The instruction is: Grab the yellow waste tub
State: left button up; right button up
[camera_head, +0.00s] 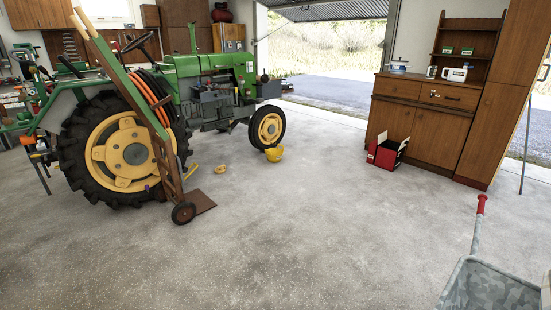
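The yellow waste tub (275,154) is a small, open, bowl-like yellow container. It sits on the concrete floor just in front of the tractor's front wheel, a little right of the wheel's lower edge. It looks upright and its near side is unobstructed. It is far from me, in the upper middle of the head view. Neither of my grippers is in view.
A green tractor (205,85) stands at left, with a hand truck (172,165) before it. A red box (387,152) stands by the wooden cabinet (425,115). The middle floor is clear.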

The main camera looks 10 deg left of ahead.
aim_at(274, 153)
jog(key=i+j+u, duration=0.1)
jog(key=i+j, duration=0.15)
jog(key=i, duration=0.2)
jog(key=i+j, duration=0.25)
jog(key=i, duration=0.2)
jog(key=i+j+u, duration=0.15)
jog(key=i, duration=0.3)
jog(key=i+j+u, duration=0.1)
jog(key=i+j, duration=0.2)
jog(key=i, duration=0.2)
jog(key=i+j, duration=0.15)
jog(key=i, duration=1.1)
jog(key=i+z, duration=0.1)
jog(key=i, duration=0.65)
jog(key=i+j+z, duration=0.1)
jog(key=i, duration=0.7)
jog(key=i+j+z, duration=0.25)
jog(key=i+z, duration=0.15)
jog(key=i+j+z, duration=0.45)
jog(key=i, duration=0.15)
jog(key=i+j+z, duration=0.4)
jog(key=i+j, duration=0.05)
jog(key=j, duration=0.05)
